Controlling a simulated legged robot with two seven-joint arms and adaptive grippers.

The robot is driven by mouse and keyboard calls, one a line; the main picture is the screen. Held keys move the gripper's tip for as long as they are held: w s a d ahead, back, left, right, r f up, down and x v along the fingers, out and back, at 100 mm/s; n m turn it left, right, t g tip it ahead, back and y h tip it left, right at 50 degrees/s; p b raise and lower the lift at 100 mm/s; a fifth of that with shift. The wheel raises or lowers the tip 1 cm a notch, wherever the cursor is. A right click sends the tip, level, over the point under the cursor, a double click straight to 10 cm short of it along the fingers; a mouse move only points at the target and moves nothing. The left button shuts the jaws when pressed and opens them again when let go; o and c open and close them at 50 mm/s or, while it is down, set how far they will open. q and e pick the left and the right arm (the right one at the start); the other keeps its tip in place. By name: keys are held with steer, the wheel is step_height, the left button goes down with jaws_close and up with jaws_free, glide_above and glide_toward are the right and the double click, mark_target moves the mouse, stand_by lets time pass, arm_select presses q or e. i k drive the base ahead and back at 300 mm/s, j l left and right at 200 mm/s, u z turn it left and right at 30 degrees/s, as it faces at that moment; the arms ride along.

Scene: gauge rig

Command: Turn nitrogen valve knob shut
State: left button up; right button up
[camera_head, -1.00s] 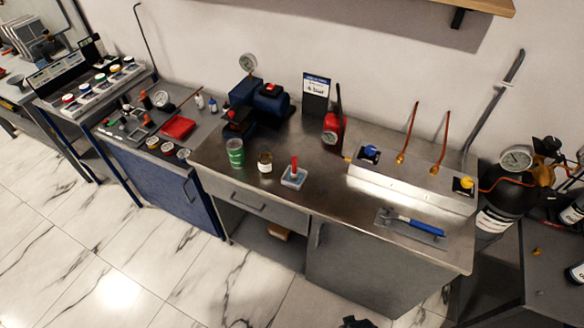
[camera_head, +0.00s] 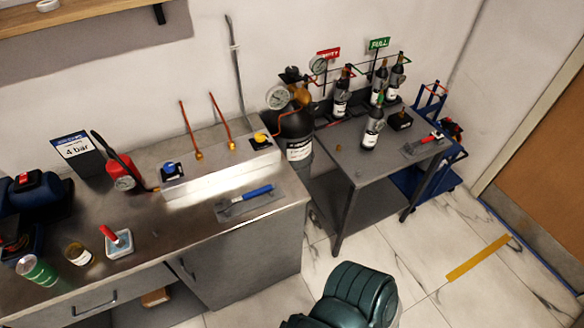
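A large black cylinder (camera_head: 297,130) with a white label stands upright between the steel workbench and the grey side table. A round gauge (camera_head: 278,97) and brass-coloured fittings (camera_head: 300,97) sit at its top, with a dark valve top (camera_head: 293,74) above. A blue knob (camera_head: 170,168) and a yellow knob (camera_head: 261,137) sit on the raised steel panel (camera_head: 215,167) of the workbench. The label text is too small to read, and I cannot tell which knob is for nitrogen. Neither of my grippers is visible.
The side table (camera_head: 380,157) carries several dark bottles, with red and green signs (camera_head: 379,43) behind. A blue-handled tool (camera_head: 250,194) lies on the bench. A blue cart (camera_head: 430,180) stands at the right. The floor (camera_head: 490,235) at the right is largely clear, with a yellow strip.

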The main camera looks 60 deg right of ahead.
mark_target(292, 71)
steer(key=z, duration=1.85)
